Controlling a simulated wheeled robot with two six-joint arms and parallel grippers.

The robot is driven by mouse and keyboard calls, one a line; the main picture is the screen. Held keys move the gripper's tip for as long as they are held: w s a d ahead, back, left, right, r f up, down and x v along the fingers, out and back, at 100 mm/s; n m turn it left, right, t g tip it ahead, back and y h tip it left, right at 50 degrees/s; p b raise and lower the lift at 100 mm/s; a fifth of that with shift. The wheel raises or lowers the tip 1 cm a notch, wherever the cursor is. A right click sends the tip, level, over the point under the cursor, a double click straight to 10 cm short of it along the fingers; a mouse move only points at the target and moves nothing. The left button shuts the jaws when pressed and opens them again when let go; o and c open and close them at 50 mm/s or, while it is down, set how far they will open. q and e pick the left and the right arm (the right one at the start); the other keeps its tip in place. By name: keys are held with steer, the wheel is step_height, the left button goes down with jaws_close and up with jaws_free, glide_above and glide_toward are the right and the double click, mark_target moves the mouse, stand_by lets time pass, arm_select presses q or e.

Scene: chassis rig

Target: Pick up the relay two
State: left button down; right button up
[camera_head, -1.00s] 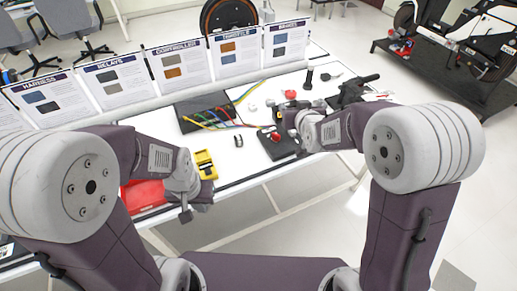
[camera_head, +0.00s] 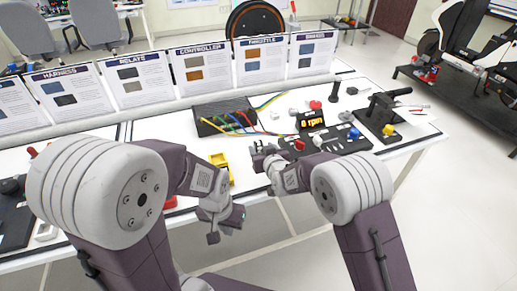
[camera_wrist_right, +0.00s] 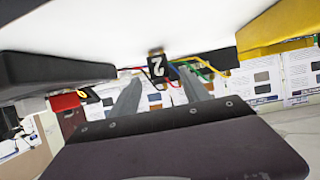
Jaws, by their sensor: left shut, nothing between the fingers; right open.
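Relay two (camera_wrist_right: 157,67) is a small black block with a white "2". In the right wrist view it shows at the upper middle, beyond and between my fingertips. My right gripper (camera_wrist_right: 162,83) is open, with one finger on either side of the relay's line and nothing clearly between them. In the head view my right gripper (camera_head: 259,151) is low over the white table (camera_head: 180,131), right of the yellow meter; I cannot make out the relay there. My left gripper (camera_head: 213,237) is shut and empty, pointing down by the table's front edge.
The yellow meter (camera_head: 220,161) lies between my wrists. A black box (camera_head: 213,126) with coloured wires stands behind it. Right of my right gripper are a black button panel (camera_head: 333,141), an rpm display (camera_head: 311,119) and a black lever unit (camera_head: 380,112). Label cards (camera_head: 204,72) line the back.

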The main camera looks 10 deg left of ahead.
mark_target(259, 147)
steer(key=x, duration=0.5)
steer(key=shift+s+f+b, duration=0.1)
steer(key=shift+f+b, duration=0.05)
steer(key=shift+b, duration=0.2)
jaws_close()
step_height(259, 147, up, 4)
steer(key=shift+r+p, duration=0.2)
steer(key=shift+p, duration=0.45)
steer(key=s+d+r, duration=0.1)
steer(key=d+r, duration=0.2)
steer(key=d, duration=0.2)
steer(key=s+d+r+p, duration=0.1)
steer(key=d+r, duration=0.2)
steer(key=d, duration=0.3)
steer(key=shift+s+d+r, duration=0.25)
steer(key=shift+r, duration=0.1)
